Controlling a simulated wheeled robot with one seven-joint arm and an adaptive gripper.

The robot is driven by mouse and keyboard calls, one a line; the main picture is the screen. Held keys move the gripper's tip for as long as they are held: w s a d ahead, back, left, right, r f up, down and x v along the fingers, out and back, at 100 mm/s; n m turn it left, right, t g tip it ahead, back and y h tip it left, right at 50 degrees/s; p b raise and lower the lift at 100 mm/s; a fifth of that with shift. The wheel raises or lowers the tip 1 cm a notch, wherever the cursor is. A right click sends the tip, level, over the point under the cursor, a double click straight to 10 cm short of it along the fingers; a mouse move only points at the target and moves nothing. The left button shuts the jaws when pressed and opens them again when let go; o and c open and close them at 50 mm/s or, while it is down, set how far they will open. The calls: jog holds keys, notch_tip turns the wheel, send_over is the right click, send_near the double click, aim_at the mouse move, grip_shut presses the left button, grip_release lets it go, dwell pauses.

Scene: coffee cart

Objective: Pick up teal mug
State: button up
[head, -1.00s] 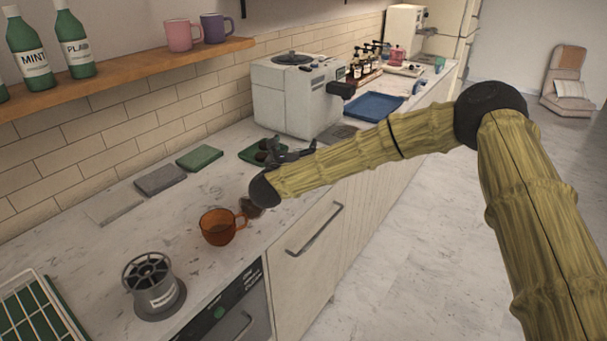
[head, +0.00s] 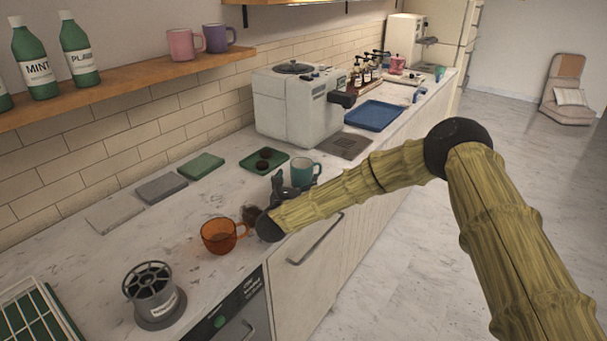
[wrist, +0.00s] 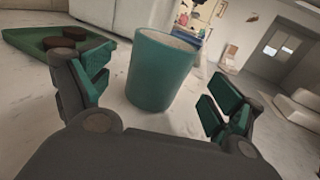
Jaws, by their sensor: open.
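The teal mug (head: 304,170) stands upright on the counter near its front edge, beside the green tray. In the wrist view the mug (wrist: 160,72) is straight ahead, between the two fingers and a little beyond their tips. My gripper (wrist: 160,97) is open and empty, with green pads on its fingers. In the head view my gripper (head: 292,186) is low over the counter, just on the near side of the mug. The mug's handle shows at its right in the head view but is hidden in the wrist view.
An orange glass mug (head: 219,236) stands left of my wrist. A green tray (head: 254,163) with dark round pieces lies left of the teal mug. A white machine (head: 297,105) stands behind. A ribbed grey holder (head: 152,290) is at the front left.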

aim_at(305, 166)
jog(key=shift+p+x, duration=0.95)
jog(key=shift+x, duration=2.05)
jog(key=c, duration=1.2)
jog(key=shift+c, duration=0.5)
jog(key=shift+r, duration=0.1)
